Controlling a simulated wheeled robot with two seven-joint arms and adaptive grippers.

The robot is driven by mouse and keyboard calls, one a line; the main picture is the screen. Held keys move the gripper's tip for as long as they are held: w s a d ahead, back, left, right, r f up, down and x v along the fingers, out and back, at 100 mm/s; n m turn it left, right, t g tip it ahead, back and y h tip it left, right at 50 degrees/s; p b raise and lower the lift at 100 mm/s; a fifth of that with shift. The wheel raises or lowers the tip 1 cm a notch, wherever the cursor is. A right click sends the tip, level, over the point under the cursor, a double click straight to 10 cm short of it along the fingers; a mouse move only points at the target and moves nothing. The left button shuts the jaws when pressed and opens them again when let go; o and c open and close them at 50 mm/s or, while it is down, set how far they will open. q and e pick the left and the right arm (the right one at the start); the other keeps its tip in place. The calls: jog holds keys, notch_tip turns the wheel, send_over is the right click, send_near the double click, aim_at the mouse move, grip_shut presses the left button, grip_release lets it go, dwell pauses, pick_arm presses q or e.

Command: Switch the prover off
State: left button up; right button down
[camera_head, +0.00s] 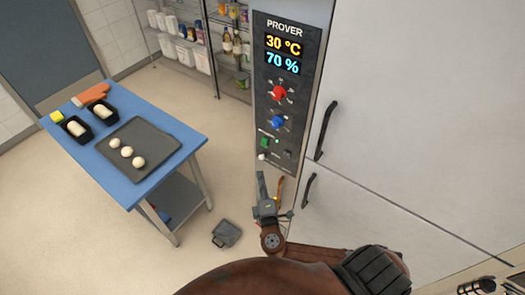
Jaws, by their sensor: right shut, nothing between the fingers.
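The prover's control panel (296,110) is dark, on the front of a tall white unit. Its display (283,54) is lit and reads 30 °C and 70 %. Below are a red knob (279,93), a blue knob (278,122), and a green switch (265,142). A small pale button (262,156) and a dark switch (288,154) sit at the bottom; their labels are too small to read. My right gripper (271,183) is shut and empty, just below the panel's lower end in the picture. My left gripper is not in view.
The prover's white doors (420,120) have dark handles (327,130) right of the panel. A blue table (185,142) on the left bears a grey tray with dough balls, and loaf tins. A dark object (226,233) lies on the floor. Wire shelves (215,60) stand behind.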

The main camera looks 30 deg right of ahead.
jog(key=p, duration=0.2)
send_near(265, 143)
jog(key=w+a+f, duration=0.1)
jog(key=w+a, duration=0.2)
jog(key=w, duration=0.2)
pick_arm(q)
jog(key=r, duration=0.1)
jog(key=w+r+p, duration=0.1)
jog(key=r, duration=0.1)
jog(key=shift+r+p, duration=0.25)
jog(key=shift+p, duration=0.05)
pick_arm(e)
jog(key=d, duration=0.1)
jog(key=w+d, duration=0.2)
jog(key=d, duration=0.1)
jog(key=shift+w+d+f, duration=0.1)
jog(key=shift+f, duration=0.3)
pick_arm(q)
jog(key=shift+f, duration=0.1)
